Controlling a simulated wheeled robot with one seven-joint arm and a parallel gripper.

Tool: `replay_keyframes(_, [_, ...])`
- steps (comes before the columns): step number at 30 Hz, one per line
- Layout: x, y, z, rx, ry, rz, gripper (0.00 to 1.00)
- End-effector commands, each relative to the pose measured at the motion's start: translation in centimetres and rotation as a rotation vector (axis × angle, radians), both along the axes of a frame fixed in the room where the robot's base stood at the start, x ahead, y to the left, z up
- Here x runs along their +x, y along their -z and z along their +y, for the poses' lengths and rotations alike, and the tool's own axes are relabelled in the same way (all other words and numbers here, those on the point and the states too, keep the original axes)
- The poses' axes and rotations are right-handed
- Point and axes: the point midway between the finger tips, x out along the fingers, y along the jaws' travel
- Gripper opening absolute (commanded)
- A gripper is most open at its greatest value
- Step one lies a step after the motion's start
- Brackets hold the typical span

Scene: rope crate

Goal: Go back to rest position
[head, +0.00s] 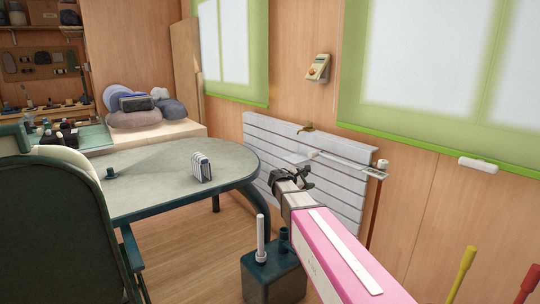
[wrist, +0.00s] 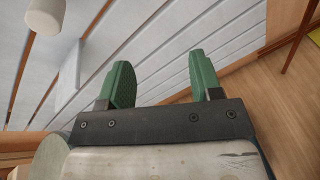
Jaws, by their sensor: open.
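My gripper (wrist: 161,72) shows in the wrist view with its two green fingers apart and nothing between them. In the head view my gripper (head: 304,175) is at the end of my pink and white arm, in front of the white slatted panel (head: 345,205) on the wooden wall. The slats (wrist: 110,50) and the wooden floor (wrist: 230,95) lie behind the fingers in the wrist view. I cannot tell how far the fingers are from the panel.
A rounded green table (head: 150,180) stands left with a white rack (head: 202,168) on it. A dark green chair (head: 50,230) is at near left. A dark box (head: 273,275) with a white post stands on the floor by my arm. Red (head: 527,284) and yellow (head: 462,272) handles stand at right.

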Motion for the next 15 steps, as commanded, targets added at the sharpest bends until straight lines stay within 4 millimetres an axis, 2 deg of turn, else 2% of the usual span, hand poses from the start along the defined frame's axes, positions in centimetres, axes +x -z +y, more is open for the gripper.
replay_keyframes(1, [-2.5,2.0,-1.1,0.102,0.046,-0.021,0.59])
replay_keyframes(7, [-10.4,9.9,-3.3,0.542,0.311,-0.130,0.59])
replay_keyframes(12, [-17.6,15.3,-3.3,0.886,0.621,-0.221,0.59])
replay_keyframes(15, [-21.7,17.6,-2.6,1.059,0.831,-0.269,0.59])
